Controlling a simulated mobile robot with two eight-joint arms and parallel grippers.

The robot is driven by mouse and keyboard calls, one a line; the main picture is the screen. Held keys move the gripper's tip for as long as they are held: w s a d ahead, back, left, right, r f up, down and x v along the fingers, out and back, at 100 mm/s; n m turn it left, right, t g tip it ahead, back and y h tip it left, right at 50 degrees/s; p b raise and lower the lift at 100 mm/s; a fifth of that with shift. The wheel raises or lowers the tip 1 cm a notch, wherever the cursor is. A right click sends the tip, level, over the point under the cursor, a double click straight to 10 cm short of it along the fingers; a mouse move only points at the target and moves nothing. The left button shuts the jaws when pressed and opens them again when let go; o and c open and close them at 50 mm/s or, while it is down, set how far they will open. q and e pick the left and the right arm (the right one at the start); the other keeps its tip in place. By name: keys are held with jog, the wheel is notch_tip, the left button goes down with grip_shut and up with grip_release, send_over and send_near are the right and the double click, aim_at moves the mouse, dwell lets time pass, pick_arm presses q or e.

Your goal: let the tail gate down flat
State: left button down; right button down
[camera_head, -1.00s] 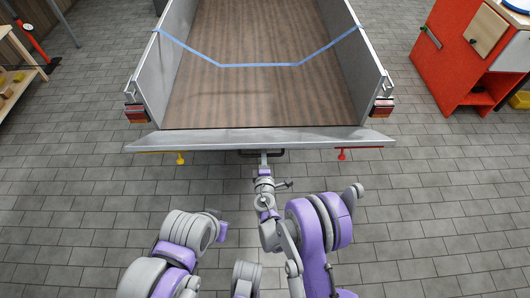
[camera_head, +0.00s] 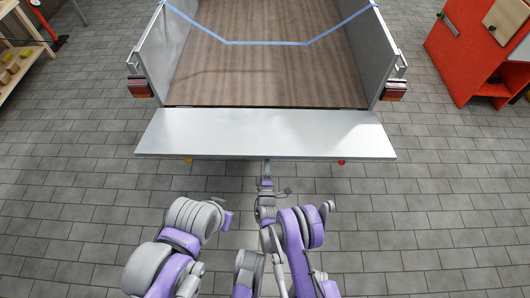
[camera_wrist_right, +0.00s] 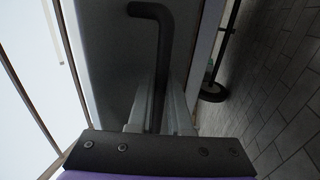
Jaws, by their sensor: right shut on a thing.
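The tail gate (camera_head: 265,134) is a pale grey metal panel hinged along the rear of the trailer bed. In the head view its broad inner face shows, lying about level with the bed floor; I cannot tell if it is exactly flat. My right gripper (camera_head: 266,178) is at the middle of its outer edge, partly hidden beneath it. In the right wrist view, the right gripper's fingers (camera_wrist_right: 160,112) are shut on a dark bent handle bar (camera_wrist_right: 163,28) against the gate. My left arm is folded at lower left; its gripper does not show.
Tail lamps (camera_head: 141,88) and (camera_head: 394,91) flank the gate's hinge side. A red cabinet (camera_head: 462,60) stands at right, a wooden shelf (camera_head: 20,75) at left. The paved floor is clear around the gate.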

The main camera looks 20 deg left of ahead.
jog(key=shift+f+t, duration=0.3)
jog(key=shift+f, duration=0.1)
jog(key=c, duration=0.8)
grip_release()
jog(key=shift+c, duration=0.2)
jog(key=shift+d, duration=0.1)
